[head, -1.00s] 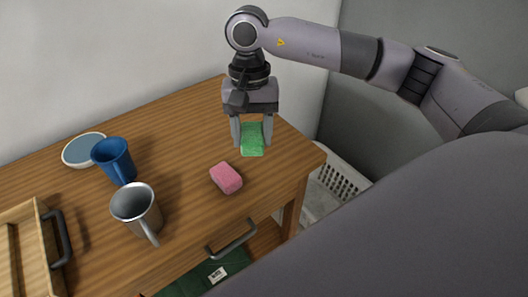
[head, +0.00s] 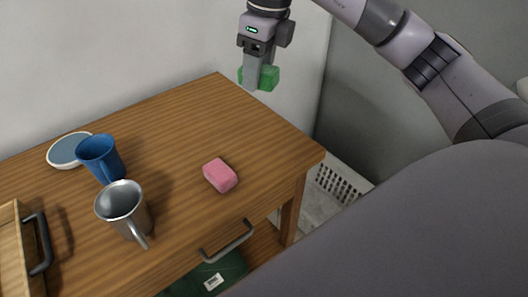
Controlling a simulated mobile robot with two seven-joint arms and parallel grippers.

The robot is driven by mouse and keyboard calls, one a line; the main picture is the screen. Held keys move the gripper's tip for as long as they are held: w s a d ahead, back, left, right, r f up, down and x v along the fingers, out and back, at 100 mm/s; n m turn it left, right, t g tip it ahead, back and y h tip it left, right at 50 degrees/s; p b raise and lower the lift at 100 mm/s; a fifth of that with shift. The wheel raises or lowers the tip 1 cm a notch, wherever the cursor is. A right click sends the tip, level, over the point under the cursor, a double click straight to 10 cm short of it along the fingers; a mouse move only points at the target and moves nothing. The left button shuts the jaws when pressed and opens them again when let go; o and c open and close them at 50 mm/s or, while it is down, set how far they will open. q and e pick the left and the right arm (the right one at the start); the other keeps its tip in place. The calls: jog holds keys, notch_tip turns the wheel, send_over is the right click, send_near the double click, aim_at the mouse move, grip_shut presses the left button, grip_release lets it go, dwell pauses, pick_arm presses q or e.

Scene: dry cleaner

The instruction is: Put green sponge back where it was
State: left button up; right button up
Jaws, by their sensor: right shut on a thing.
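The green sponge (head: 267,78) is between the fingers of my right gripper (head: 252,82), which is shut on it. The sponge is raised above the far right part of the wooden table (head: 255,135), near the wall, and a finger hides part of it. A pink sponge (head: 220,175) lies on the table in front, apart from the gripper. My left gripper is not in view.
A blue mug (head: 101,157), a metal mug (head: 122,205) and a shallow bowl (head: 67,150) stand on the left. A wooden tray (head: 12,255) with a dark handle is at the left edge. A white basket (head: 338,180) is beyond the right edge. The table's right half is mostly clear.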

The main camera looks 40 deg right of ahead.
jog(key=m, duration=0.1)
jog(key=d+r+m, duration=0.1)
jog(key=m, duration=0.3)
jog(key=shift+w+d+r+h+b, duration=0.1)
jog(key=shift+d+r+h+b, duration=0.05)
jog(key=shift+r+h+b, duration=0.15)
jog(key=shift+f, duration=0.15)
jog(key=b, duration=0.3)
send_over(263, 149)
notch_tip(263, 149, down, 11)
jog(key=f, duration=0.4)
jog(key=shift+s, duration=0.2)
jog(key=shift+f, duration=2.35)
